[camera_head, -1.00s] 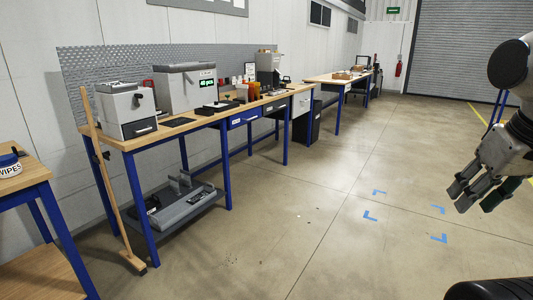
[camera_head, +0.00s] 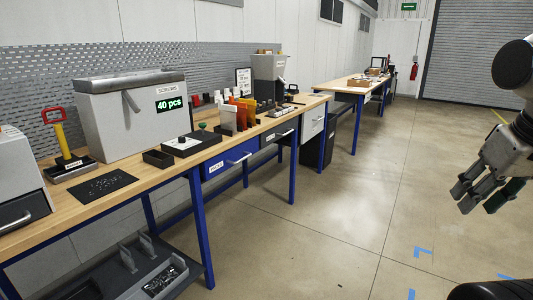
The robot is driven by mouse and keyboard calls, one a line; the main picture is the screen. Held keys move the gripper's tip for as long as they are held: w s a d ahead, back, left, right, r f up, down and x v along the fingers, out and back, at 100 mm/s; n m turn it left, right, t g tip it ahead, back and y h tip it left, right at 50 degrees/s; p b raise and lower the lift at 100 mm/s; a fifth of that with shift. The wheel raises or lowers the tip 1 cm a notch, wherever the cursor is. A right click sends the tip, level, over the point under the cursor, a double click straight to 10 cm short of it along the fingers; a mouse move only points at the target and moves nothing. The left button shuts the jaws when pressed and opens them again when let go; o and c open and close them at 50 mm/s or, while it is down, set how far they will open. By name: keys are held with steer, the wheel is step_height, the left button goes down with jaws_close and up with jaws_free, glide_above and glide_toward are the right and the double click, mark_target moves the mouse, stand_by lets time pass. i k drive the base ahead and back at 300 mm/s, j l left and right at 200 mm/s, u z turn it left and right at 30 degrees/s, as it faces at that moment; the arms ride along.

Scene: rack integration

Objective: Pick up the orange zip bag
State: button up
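Orange upright flat items (camera_head: 248,108) stand in a small group on the long wooden workbench (camera_head: 150,160), beside a white one. One of them may be the orange zip bag; at this distance I cannot tell for sure. My gripper (camera_head: 475,198) hangs at the right edge of the view, over the open floor and far from the bench. Its fingers are spread apart with nothing between them.
On the bench stand a grey screw dispenser (camera_head: 132,115) reading 40 pcs, a black tray (camera_head: 158,158) and a red-and-yellow-handled tool (camera_head: 59,138). A second table (camera_head: 350,85) stands farther back. The floor at right is clear.

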mark_target(242, 108)
steer(key=i+l+u, duration=0.1)
steer(key=i, duration=1.55)
steer(key=i+l+u, duration=0.15)
steer(key=i+u, duration=0.25)
steer(key=i, duration=0.15)
steer(key=i+l+u, duration=0.85)
steer(key=i+l, duration=0.05)
steer(key=i, duration=0.1)
